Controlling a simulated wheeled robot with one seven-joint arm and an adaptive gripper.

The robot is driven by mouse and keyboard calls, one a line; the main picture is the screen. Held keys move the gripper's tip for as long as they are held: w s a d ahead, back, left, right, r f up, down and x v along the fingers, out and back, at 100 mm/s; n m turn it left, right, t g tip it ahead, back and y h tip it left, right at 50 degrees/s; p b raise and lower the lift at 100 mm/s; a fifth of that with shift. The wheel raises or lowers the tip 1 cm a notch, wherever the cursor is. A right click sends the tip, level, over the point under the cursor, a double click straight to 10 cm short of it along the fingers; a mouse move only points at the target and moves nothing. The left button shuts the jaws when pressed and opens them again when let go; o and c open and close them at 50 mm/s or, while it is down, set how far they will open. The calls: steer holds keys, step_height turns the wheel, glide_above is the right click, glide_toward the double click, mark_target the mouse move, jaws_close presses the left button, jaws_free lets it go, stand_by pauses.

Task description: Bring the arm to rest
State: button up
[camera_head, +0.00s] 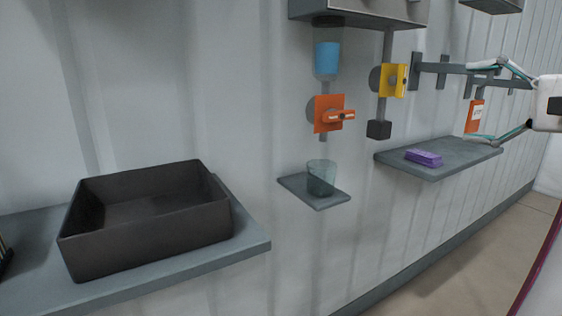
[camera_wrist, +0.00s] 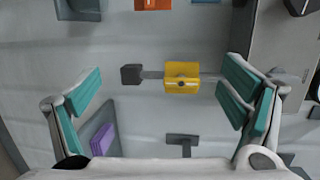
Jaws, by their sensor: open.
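My gripper (camera_head: 482,102) is at the right edge of the head view, its two fingers spread wide apart. In the wrist view my gripper (camera_wrist: 160,88) also shows open, with teal pads on both sides and nothing between them. The wall fills the gap behind the fingers. An orange tag with a white label (camera_head: 476,116) shows between the fingers in the head view, hanging by the grey wall bar; I cannot tell its distance from the fingers.
A yellow valve block (camera_head: 393,81) and black cube (camera_head: 378,129) are on a wall post, left of my gripper. A purple block (camera_head: 424,158) lies on a grey shelf (camera_head: 462,150). Further left are an orange valve (camera_head: 329,114), a glass (camera_head: 321,178) and a dark open bin (camera_head: 146,246).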

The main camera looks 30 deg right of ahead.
steer(key=w+a+f+n+g+y, duration=0.1)
steer(key=a+f+n+g+y, duration=0.3)
steer(key=a, duration=0.9)
steer(key=w+a+f+n+g, duration=0.15)
steer(key=a+f+g, duration=0.35)
steer(key=a, duration=0.8)
steer(key=s+a+f+n+g, duration=0.3)
steer(key=s+a+f+g, duration=0.15)
steer(key=a, duration=0.25)
steer(key=s+a+f+n+g+h, duration=0.1)
steer(key=s+f+n+g+h, duration=0.1)
steer(key=s+f+n+h, duration=0.75)
step_height(320, 180, up, 23)
steer(key=s+m+t+y+p, duration=0.1)
steer(key=t+p, duration=0.3)
steer(key=p, duration=1.8)
steer(key=shift+s+m+p, duration=0.35)
steer(key=shift+s+m, duration=0.45)
steer(key=shift+s, duration=0.05)
